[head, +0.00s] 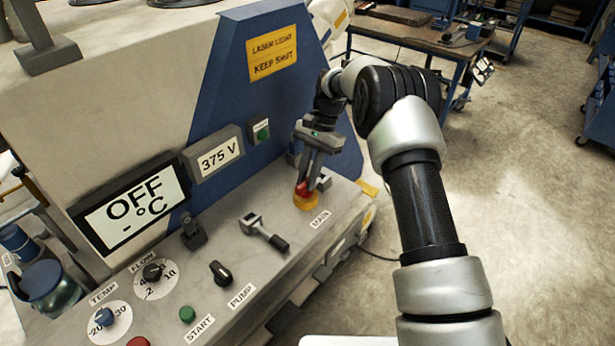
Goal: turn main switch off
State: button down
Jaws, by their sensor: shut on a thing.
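The main switch (305,200) is a red knob on a yellow base, at the right end of the sloping grey control panel, just above the label "MAIN" (320,219). My gripper (308,180) points down at it from above, its fingers shut on the red knob. The fingers hide part of the knob, so I cannot read its exact turn angle. The large display (133,205) reads "OFF - °C", and the smaller display (216,158) reads "375 V".
Left of the switch are a lever with a black grip (266,233), the black pump knob (221,272), the green start button (187,314) and the flow dial (153,272). A blue housing with a yellow warning sign (272,53) rises behind. Open floor lies right.

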dwell(0.4)
jog(key=c, duration=1.6)
grip_release()
jog(key=shift+c, duration=0.2)
jog(key=shift+r, duration=0.15)
jog(key=p+v, duration=0.4)
jog(key=v, duration=1.3)
jog(key=shift+p, duration=0.4)
